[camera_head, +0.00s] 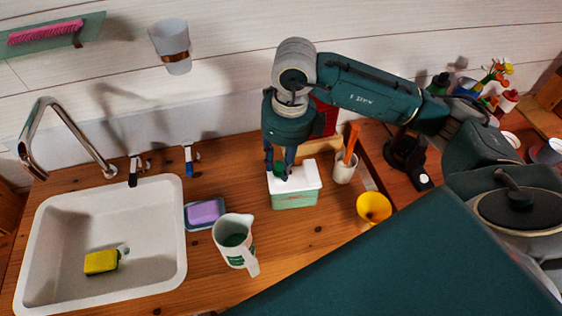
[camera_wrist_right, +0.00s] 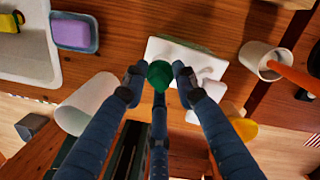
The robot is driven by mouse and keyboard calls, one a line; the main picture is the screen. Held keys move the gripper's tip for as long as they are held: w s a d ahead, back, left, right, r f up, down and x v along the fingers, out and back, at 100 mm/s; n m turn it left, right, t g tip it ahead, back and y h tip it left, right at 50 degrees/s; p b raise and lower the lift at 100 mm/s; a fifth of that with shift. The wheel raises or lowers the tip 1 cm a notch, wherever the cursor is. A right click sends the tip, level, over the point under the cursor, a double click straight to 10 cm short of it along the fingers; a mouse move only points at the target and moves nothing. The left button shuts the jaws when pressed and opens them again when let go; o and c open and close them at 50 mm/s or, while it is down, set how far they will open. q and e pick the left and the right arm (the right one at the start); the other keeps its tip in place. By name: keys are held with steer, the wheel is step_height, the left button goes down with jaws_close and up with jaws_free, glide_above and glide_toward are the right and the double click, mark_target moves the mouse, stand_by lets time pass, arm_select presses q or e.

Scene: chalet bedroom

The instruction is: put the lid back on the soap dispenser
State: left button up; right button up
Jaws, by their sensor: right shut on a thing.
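The soap dispenser appears to be the mint-green box with a white top (camera_head: 308,178), standing on the wooden counter right of the sink. Its white top also shows in the right wrist view (camera_wrist_right: 178,52). My right gripper (camera_head: 279,168) points down over the left part of this top. In the right wrist view my right gripper (camera_wrist_right: 160,78) is shut on a small, rounded green lid (camera_wrist_right: 160,73), held between its fingers. The lid overlaps the white top's edge in that view. I cannot tell whether it touches the top. My left gripper is not in view.
A white jug (camera_head: 235,242) stands front left of the box, beside a purple soap on a blue dish (camera_head: 190,222). A yellow funnel (camera_head: 374,208) and a cup with an orange handle (camera_head: 344,170) are to the right. The sink (camera_head: 52,225) is at left.

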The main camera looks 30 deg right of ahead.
steer(key=shift+b, duration=0.55)
stand_by(1.1)
steer(key=shift+f+b, duration=0.2)
steer(key=shift+b, duration=0.5)
stand_by(0.8)
stand_by(0.3)
steer(key=o, duration=1.3)
steer(key=shift+o, duration=0.2)
steer(key=shift+r, duration=0.1)
steer(key=shift+r+p, duration=2)
steer(key=shift+r, duration=1.45)
